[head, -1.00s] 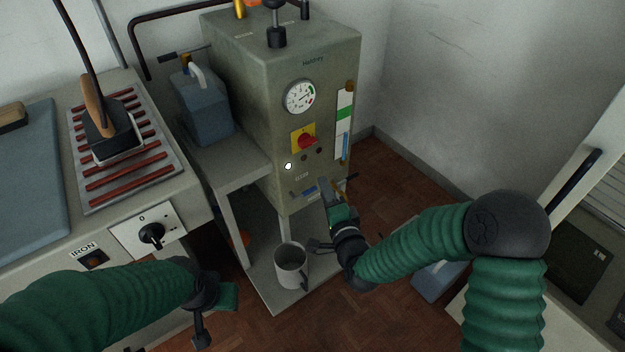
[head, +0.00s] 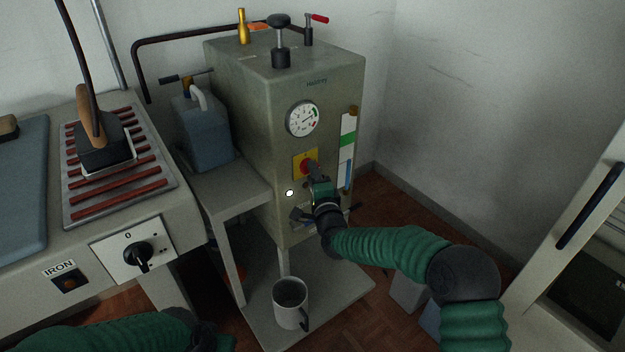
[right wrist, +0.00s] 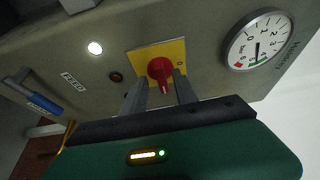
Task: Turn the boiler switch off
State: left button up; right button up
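The boiler (head: 250,110) is a grey-green cabinet at the middle. Its switch is a red rotary knob (head: 308,166) on a yellow plate (head: 299,157), partly covered by my right gripper (head: 312,171) in the head view. In the right wrist view the red knob (right wrist: 161,70) is whole, its pointer towards the bottom of the picture. The right gripper's two fingers (right wrist: 160,94) are apart, with the knob at their tips and between them; I cannot tell whether they touch it. My left gripper (head: 215,340) is at the bottom edge, mostly cut off.
A pressure gauge (head: 303,118) is above the switch, and a lit white lamp (head: 289,193) is lower left of it. A mug (head: 290,305) stands on the low shelf. The ironing table (head: 190,205) with an iron (head: 103,150) is at left. Bare wall is at right.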

jog(key=shift+w+r, duration=0.1)
grip_shut()
jog(key=shift+f, duration=0.25)
dwell(0.3)
jog(key=n+y+b, duration=0.2)
jog(key=n+y, duration=0.1)
jog(key=n, duration=0.4)
jog(key=n+y+b, duration=0.3)
jog(key=n, duration=0.4)
jog(key=f+n+y+b, duration=0.1)
jog(key=n+y+b, duration=0.2)
jog(key=n, duration=0.5)
jog(key=shift+w+d+f+t, duration=0.1)
jog(key=shift+w+d+t, duration=0.1)
jog(key=shift+d+t, duration=0.1)
jog(key=shift+n, duration=0.4)
